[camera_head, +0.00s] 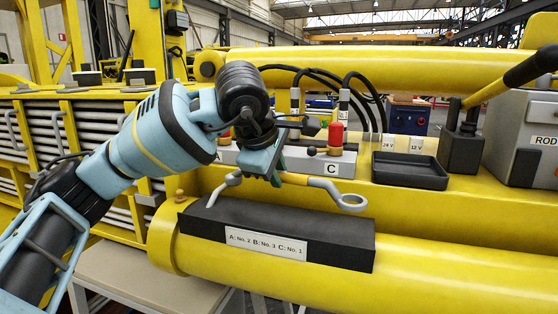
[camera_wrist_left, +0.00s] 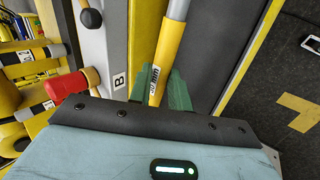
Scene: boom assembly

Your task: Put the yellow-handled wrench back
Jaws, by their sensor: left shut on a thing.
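My left gripper (camera_head: 273,180) is shut on the yellow handle of the wrench (camera_head: 298,180). The wrench has grey ends; the right one is a ring, and it lies roughly level across the picture. It appears just above the long black block (camera_head: 320,245), whose front label lists A, B and C with numbers. I cannot tell whether it touches the block. In the left wrist view the yellow handle (camera_wrist_left: 170,55) runs between the green fingertips (camera_wrist_left: 162,90), with its grey shaft at the top. My right gripper is not in view.
Behind the block stands a grey valve panel (camera_head: 290,162) with letter labels, a red knob (camera_head: 335,138) and black hoses. An empty dark tray (camera_head: 410,172) sits to its right. A grey box (camera_head: 525,135) and a yellow-black lever (camera_head: 515,75) stand farther right.

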